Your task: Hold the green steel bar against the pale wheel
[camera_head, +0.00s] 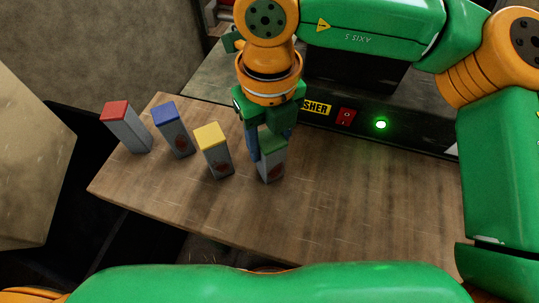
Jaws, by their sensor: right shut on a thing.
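The green steel bar (272,168) is a grey block with a green top and a reddish patch on its side. It stands upright on or just above the wooden bench; I cannot tell which. My right gripper (271,150) comes down over it from above and is shut on it near its top. The pale wheel is not clearly in view. My left gripper is not in view.
A red-topped bar (130,132), a blue-topped bar (176,138) and a yellow-topped bar (217,160) stand left of the gripper on the bench (350,210). Behind is a dark machine (420,132) with a red switch (346,115) and a lit green lamp (381,125). The bench's right part is clear.

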